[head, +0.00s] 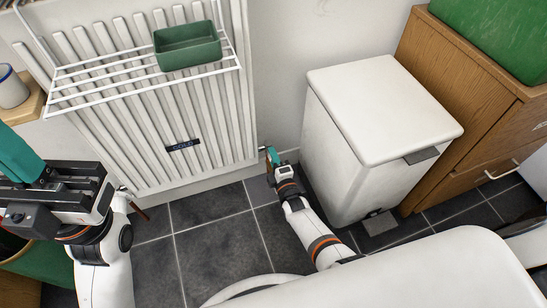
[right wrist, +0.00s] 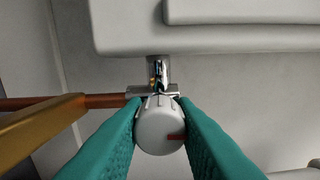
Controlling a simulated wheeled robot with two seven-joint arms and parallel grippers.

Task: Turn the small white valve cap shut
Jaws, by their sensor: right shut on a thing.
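The small white valve cap (right wrist: 160,125) is in the middle of the right wrist view, round and ribbed, with a red mark on its lower right side. It sits below a metal valve fitting (right wrist: 158,75) under the radiator's edge. My right gripper (right wrist: 162,128) is shut on the cap, with a teal finger against each side. In the head view my right gripper (head: 271,158) is at the radiator's lower right corner, and the cap cannot be made out there. My left gripper (head: 20,155) is at the left edge, partly cut off; its finger gap cannot be judged.
The white radiator (head: 215,110) carries a wire rack (head: 85,88) with a green tray (head: 187,46). A white pedal bin (head: 350,140) stands close to the right of my right arm. A wooden cabinet (head: 455,110) is beyond it. A copper pipe (right wrist: 105,101) meets the fitting from the left.

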